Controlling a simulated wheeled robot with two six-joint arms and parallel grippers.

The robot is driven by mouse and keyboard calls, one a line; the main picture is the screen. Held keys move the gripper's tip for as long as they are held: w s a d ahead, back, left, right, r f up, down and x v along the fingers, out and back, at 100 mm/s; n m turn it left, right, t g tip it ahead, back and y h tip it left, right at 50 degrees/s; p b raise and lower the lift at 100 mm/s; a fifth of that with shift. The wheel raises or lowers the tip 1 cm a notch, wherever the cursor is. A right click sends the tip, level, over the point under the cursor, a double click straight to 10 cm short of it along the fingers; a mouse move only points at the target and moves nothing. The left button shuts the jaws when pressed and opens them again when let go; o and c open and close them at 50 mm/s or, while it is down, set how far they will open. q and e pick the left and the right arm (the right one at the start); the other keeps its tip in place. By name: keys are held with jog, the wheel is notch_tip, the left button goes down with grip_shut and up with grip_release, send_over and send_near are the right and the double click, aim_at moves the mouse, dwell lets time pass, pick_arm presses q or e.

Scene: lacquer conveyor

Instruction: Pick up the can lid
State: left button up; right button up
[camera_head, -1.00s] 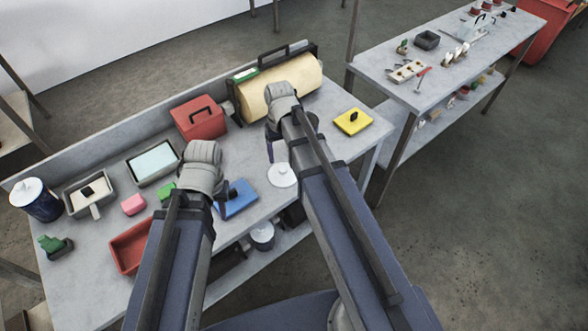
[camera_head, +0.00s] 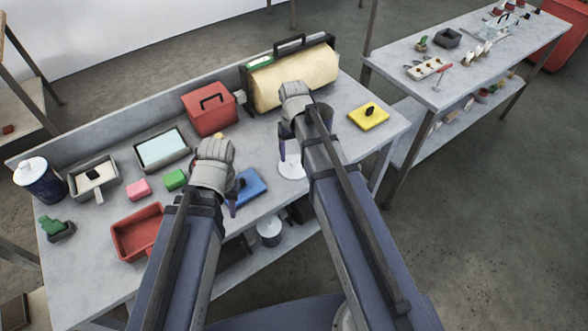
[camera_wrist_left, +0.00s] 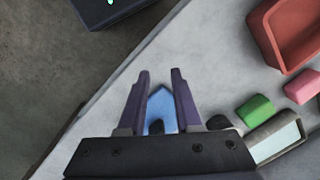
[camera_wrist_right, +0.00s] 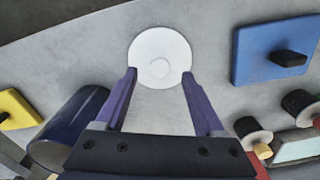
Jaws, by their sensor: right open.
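The can lid is a flat white disc (camera_head: 291,171) with a small raised centre, lying on the grey table near its front edge. In the right wrist view the lid (camera_wrist_right: 160,45) lies just ahead of and between the fingertips. My right gripper (camera_wrist_right: 160,75) is open and empty above it; in the head view its fingers (camera_head: 294,152) partly hide the lid. My left gripper (camera_wrist_left: 162,75) is open and empty over the table's front edge, near a blue block with a dark knob (camera_wrist_left: 161,105). In the head view the left gripper (camera_head: 233,203) partly hides that block.
A yellow block (camera_head: 368,116) is to the right. A red box (camera_head: 210,110) and a cream roll (camera_head: 295,78) stand behind. A red tray (camera_head: 137,232) is at front left.

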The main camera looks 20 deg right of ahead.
aim_at(294, 160)
pick_arm(q)
notch_tip(294, 160, down, 3)
jog(key=shift+b, duration=1)
pick_arm(e)
notch_tip(294, 160, down, 3)
jog(key=shift+w+f, duration=0.1)
pick_arm(q)
jog(key=shift+r, duration=0.1)
pick_arm(e)
jog(key=shift+r, duration=0.2)
jog(key=shift+c, duration=0.2)
grip_shut()
